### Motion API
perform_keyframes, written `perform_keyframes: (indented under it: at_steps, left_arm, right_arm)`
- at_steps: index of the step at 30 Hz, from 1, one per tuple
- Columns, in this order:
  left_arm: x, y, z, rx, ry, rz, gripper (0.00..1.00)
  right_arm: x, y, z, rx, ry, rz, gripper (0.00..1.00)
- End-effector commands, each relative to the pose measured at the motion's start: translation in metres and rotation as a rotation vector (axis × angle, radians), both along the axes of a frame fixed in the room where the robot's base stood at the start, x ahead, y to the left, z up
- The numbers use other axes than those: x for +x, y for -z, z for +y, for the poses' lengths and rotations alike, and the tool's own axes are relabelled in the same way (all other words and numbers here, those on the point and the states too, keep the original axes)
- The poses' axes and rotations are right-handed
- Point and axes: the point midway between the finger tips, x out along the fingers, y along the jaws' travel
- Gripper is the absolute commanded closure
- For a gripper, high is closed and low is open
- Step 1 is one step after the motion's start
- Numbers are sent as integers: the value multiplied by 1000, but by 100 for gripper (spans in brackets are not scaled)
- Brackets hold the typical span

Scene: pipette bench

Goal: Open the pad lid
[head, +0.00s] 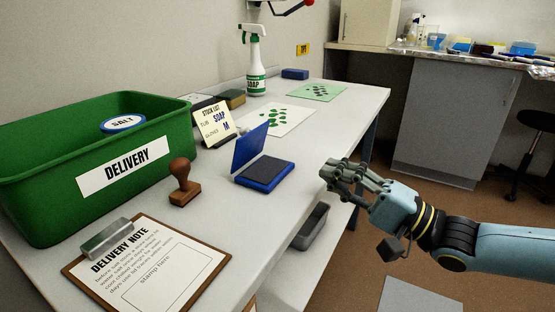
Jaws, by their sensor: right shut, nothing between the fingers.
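The ink pad (265,171) lies on the white bench, a blue case with a dark pad surface. Its blue lid (251,144) stands raised at the pad's left back edge, tilted up and open. My right gripper (328,172) is to the right of the pad, just past the bench's front edge, apart from the pad and lid. Its fingers are closed with nothing in them. My left gripper is not in view.
A wooden stamp (184,183) stands left of the pad. A clipboard (146,265) lies at the front, and a green delivery bin (60,193) stands at the left. A stock card (214,123) and spray bottle (255,70) stand behind. The bench right of the pad is clear.

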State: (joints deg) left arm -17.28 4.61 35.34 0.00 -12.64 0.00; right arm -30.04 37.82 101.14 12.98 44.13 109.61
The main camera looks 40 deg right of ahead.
Motion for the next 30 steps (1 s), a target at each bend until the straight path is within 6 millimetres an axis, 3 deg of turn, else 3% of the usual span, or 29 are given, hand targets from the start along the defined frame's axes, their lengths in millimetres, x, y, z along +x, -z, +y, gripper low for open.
perform_keyframes:
  at_steps: [5,21,30]
  left_arm:
    - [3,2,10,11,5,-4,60]
    - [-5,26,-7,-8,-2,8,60]
    - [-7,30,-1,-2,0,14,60]
  right_arm:
    - [9,0,5,2,1,9,100]
    - [103,-27,43,2,3,9,100]
    - [121,-33,51,1,2,13,100]
